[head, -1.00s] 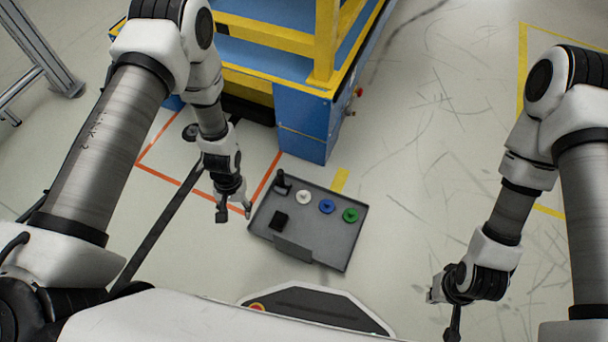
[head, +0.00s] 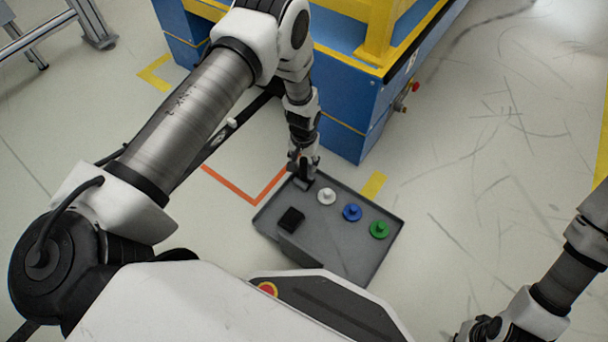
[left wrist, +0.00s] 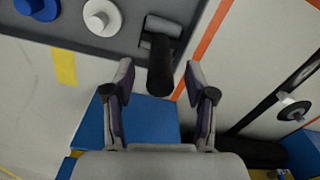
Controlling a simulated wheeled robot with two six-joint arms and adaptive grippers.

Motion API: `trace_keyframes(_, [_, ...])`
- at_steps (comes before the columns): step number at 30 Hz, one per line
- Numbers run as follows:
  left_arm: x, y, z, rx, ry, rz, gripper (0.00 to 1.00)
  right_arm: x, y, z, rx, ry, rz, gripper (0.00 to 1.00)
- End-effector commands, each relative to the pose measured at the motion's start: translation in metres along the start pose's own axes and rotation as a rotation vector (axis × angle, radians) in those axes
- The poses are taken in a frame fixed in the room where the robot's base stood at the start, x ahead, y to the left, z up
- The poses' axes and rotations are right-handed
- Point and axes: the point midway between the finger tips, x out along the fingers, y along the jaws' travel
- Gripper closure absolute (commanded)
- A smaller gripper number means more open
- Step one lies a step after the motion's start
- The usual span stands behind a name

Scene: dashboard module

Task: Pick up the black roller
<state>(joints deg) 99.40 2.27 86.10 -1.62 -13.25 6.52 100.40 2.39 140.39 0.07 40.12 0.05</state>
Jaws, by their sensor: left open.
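The black roller (left wrist: 160,68) shows in the left wrist view as a dark cylinder at a grey block on the tray. Its near end lies between the fingertips of my left gripper (left wrist: 160,82), which is open with gaps on both sides. In the head view my left gripper (head: 304,176) is over the tray's upper left corner and hides most of the roller. The grey tray (head: 350,262) lies on the floor. My right gripper (head: 478,330) is at the bottom edge of the head view, partly cut off, away from the tray.
The tray also holds a white knob (head: 327,196), a blue knob (head: 352,212), a green knob (head: 379,230) and a black block (head: 291,219). A blue and yellow frame (head: 352,135) stands just behind the tray. Floor to the right is clear.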

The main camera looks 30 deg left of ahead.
Motion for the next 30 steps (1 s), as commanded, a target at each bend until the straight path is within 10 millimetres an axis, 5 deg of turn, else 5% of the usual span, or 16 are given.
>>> trace_keyframes(3, [0.024,0.0,0.0,0.0,-0.001,0.0,0.45,0.016,0.0,-0.001,0.003,0.002,0.0,1.0])
trace_keyframes(9, [0.021,0.0,0.0,0.0,0.0,0.0,0.45,0.013,0.0,-0.001,0.003,0.003,0.0,1.0])
trace_keyframes(14, [0.021,0.0,0.0,0.0,-0.001,0.0,0.98,0.013,0.0,-0.001,0.003,0.003,0.0,1.0])
trace_keyframes(15, [0.021,0.0,0.0,0.0,-0.001,0.0,1.0,0.013,0.0,-0.001,0.003,0.002,0.0,1.0])
trace_keyframes(25, [0.018,0.0,0.0,0.0,-0.001,0.0,1.0,0.011,0.0,-0.001,0.003,0.002,0.0,1.0])
trace_keyframes(30, [-0.015,0.0,-0.001,0.0,0.001,0.0,1.0,-0.01,0.0,0.0,0.0,0.0,0.0,1.0])
